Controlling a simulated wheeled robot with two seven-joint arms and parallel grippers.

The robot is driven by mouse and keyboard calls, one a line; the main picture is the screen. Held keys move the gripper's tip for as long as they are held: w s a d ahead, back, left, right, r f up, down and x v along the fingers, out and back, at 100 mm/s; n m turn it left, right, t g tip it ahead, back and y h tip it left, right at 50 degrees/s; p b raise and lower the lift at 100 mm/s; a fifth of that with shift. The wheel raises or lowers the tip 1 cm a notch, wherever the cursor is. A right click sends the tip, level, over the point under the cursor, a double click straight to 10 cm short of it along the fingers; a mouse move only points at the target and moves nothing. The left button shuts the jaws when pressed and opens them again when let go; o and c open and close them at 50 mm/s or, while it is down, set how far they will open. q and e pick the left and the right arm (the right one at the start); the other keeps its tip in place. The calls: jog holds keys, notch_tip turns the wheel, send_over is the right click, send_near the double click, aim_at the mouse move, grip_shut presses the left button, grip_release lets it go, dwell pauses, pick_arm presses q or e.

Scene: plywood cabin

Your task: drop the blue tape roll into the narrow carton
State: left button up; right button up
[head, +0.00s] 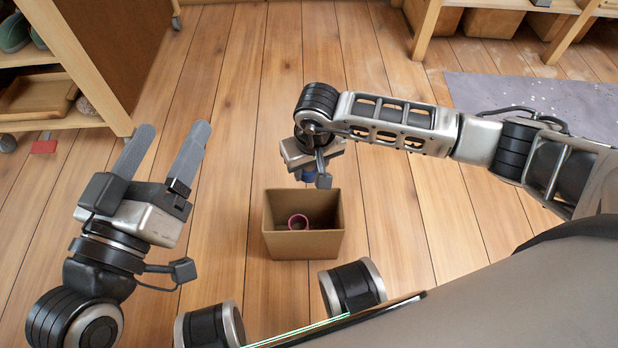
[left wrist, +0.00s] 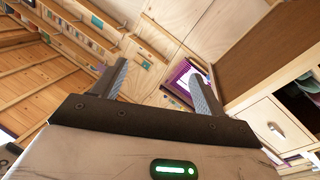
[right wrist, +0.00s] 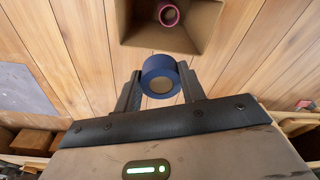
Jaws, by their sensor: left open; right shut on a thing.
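The blue tape roll (right wrist: 158,76) is between the fingers of my right gripper (right wrist: 160,92), which is shut on it. In the head view a bit of the blue roll (head: 308,174) shows under my right gripper (head: 308,168), just behind the far rim of the carton. The narrow carton (head: 303,244) stands open on the floor; it also shows in the right wrist view (right wrist: 205,28). A pink ring (head: 298,221) lies inside it. My left gripper (head: 172,145) is open and empty, well left of the carton; its fingers also show in the left wrist view (left wrist: 160,88).
A wooden shelf unit (head: 80,70) stands at the upper left, with a small red thing (head: 44,146) on the floor beside it. A grey speckled mat (head: 540,100) lies at the right. Wooden floor around the carton is clear.

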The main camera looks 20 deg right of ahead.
aim_at(310, 172)
jog(key=shift+s+a+f, duration=0.1)
jog(key=shift+s+f, duration=0.05)
jog(key=shift+f, duration=0.4)
jog(key=shift+s+a+f, duration=0.1)
jog(key=shift+f, duration=0.45)
jog(key=shift+f+b, duration=0.55)
pick_arm(q)
notch_tip(310, 172, up, 8)
jog(key=m+t+h+b, duration=0.3)
jog(key=m+h, duration=0.3)
jog(key=m, duration=0.2)
jog(key=shift+s+m+b, duration=0.3)
jog(key=shift+s+b, duration=0.05)
jog(key=shift+s, duration=0.05)
pick_arm(e)
jog(key=shift+f, duration=2.4)
pick_arm(q)
jog(key=shift+r, duration=0.1)
pick_arm(e)
jog(key=o, duration=1)
jog(key=shift+o, duration=0.2)
